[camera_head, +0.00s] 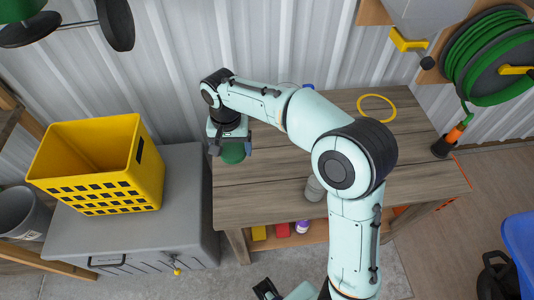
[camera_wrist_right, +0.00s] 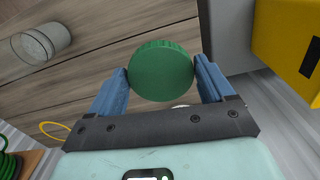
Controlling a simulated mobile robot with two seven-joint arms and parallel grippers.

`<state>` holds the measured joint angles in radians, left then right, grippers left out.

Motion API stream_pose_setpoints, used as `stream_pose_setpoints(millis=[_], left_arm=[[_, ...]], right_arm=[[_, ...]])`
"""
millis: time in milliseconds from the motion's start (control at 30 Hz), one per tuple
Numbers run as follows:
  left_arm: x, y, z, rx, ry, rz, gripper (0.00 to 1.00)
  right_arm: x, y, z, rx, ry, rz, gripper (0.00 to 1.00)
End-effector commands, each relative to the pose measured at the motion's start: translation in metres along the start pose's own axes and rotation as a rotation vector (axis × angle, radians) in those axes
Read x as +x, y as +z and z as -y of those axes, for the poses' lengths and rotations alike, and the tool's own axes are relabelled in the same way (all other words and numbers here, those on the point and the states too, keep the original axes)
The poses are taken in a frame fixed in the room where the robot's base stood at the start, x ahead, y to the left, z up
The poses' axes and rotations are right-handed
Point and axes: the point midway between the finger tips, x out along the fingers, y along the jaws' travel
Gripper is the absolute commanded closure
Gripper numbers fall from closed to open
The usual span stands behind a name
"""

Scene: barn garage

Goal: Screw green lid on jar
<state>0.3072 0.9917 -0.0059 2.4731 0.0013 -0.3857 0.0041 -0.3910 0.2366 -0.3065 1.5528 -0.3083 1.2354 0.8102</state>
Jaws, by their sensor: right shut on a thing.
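The round green lid (camera_wrist_right: 161,70) with a ridged edge is between the two blue fingers of my right gripper (camera_wrist_right: 161,80), which is shut on it. In the head view the lid (camera_head: 233,153) shows under my right gripper (camera_head: 230,146), over the left part of the wooden workbench (camera_head: 270,195). In the head view this jar (camera_head: 314,189) is partly hidden by my right arm. My left gripper (camera_head: 265,289) shows only partly at the bottom edge; its fingers are unclear.
A yellow crate (camera_head: 142,190) stands on a grey chest (camera_head: 185,235) left of the bench. A yellow ring (camera_head: 377,96) lies at the back of the bench. A green hose reel (camera_head: 490,60) hangs on the wall at right. The bench's front left is clear.

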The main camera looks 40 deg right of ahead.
Motion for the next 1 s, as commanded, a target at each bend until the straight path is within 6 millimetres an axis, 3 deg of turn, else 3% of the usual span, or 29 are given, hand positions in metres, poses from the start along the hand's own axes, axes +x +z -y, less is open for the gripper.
stream_pose_setpoints(millis=[200,300,400,700,867,1000], left_arm=[[0.0,0.0,0.0,0.0,0.0,0.0,0.06],[0.0,0.0,0.0,0.0,0.0,0.0,0.06],[0.0,0.0,0.0,0.0,0.0,0.0,0.06],[0.0,0.0,0.0,0.0,0.0,0.0,0.06],[0.0,0.0,0.0,0.0,0.0,0.0,0.57],[0.0,0.0,0.0,0.0,0.0,0.0,0.57]], right_arm=[[0.101,0.002,0.034,-0.387,0.011,0.011,0.47],[0.137,0.005,0.042,-0.535,0.007,0.009,0.47],[0.158,0.007,0.046,-0.626,0.003,0.006,0.47],[0.165,0.007,0.048,-0.661,0.0,0.002,0.47],[0.164,0.007,0.048,-0.66,0.0,0.003,0.47],[0.164,0.007,0.048,-0.659,0.0,0.003,0.47]])
